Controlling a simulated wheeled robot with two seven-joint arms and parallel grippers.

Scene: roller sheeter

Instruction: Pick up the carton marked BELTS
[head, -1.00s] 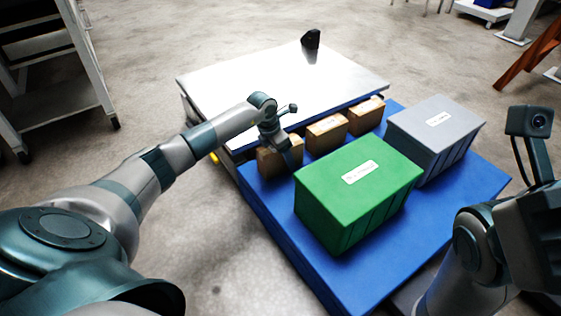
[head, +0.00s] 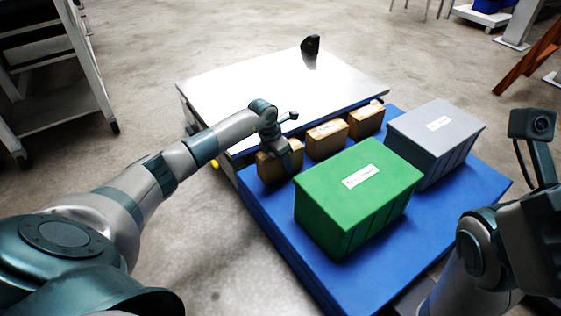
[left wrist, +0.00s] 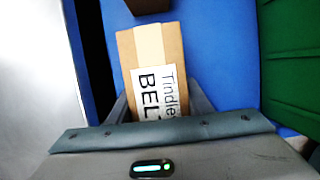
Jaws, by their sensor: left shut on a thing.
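The carton marked BELTS (left wrist: 152,50) is a small brown cardboard box with pale tape and a white label; the label reads "BEL" and "Tindle", its lower part hidden by my gripper. In the head view this carton (head: 268,170) is the nearest left one in a row of three on the blue platform (head: 265,213). My left gripper (left wrist: 158,104) is shut on the carton, with a finger on each side. In the head view the left gripper (head: 285,163) partly covers it. I cannot tell whether the carton is clear of the platform. My right gripper's fingers are out of view.
Two more brown cartons (head: 327,140) (head: 366,120) stand to the right in the row. A green crate (head: 345,208) and a grey crate (head: 437,140) are in front. A white-topped table (head: 250,90) lies behind, with a black object (head: 310,50). A shelf rack (head: 55,75) stands at left.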

